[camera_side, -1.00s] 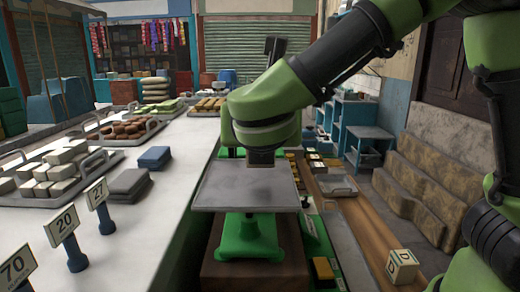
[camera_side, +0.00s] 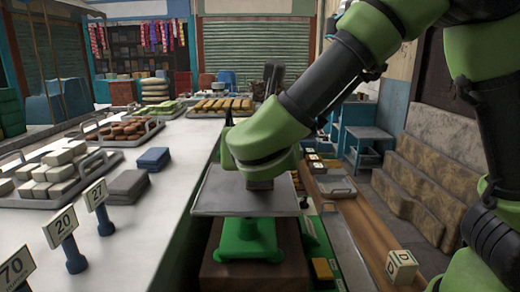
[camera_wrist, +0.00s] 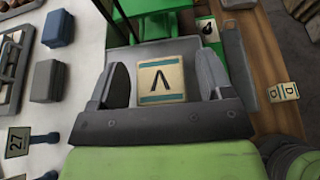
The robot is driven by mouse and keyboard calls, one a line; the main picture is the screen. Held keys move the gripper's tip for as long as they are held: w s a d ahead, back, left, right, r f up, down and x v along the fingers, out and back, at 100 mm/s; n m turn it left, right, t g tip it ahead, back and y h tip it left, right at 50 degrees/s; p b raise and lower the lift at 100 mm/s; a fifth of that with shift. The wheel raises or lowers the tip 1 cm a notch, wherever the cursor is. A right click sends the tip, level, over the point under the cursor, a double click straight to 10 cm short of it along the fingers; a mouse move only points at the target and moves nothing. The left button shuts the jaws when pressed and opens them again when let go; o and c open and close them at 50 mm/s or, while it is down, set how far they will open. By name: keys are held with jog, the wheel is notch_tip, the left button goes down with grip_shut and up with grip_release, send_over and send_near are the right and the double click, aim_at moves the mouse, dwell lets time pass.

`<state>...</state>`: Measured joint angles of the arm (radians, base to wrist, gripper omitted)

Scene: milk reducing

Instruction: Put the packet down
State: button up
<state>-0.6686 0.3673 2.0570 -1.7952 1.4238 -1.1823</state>
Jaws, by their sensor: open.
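The packet (camera_wrist: 163,80) is a cream block with teal bands and a dark angular mark on top. In the wrist view it sits over the grey pan of the green scale, apparently resting on it. My gripper (camera_wrist: 163,78) is open, one finger on each side of the packet, with a visible gap at both sides. In the side view my gripper (camera_side: 260,184) is low over the scale's pan (camera_side: 222,200), and I cannot make out the packet there. The scale's green body (camera_side: 249,240) stands below the pan.
A white counter (camera_side: 165,215) to the left holds trays of blocks, dark stacked packets (camera_side: 128,186) and price signs (camera_side: 62,226). A lettered cube (camera_side: 402,266) lies on the wooden surface at right. Stone-like steps (camera_side: 420,190) rise beyond it.

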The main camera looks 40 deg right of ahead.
jog(key=v, duration=1.2)
jog(key=s+d+m+g+y, duration=0.1)
jog(key=s+d+m+y, duration=0.3)
jog(key=m, duration=1.1)
jog(key=s+d+f+m+g+y, duration=0.1)
jog(key=s+d+m+y, duration=0.4)
jog(key=m, duration=1.1)
jog(key=d+y, duration=0.1)
jog(key=y, duration=0.1)
jog(key=shift+s+d+f+y, duration=0.3)
jog(key=shift+d, duration=0.1)
jog(key=shift+o, duration=0.4)
dwell(0.4)
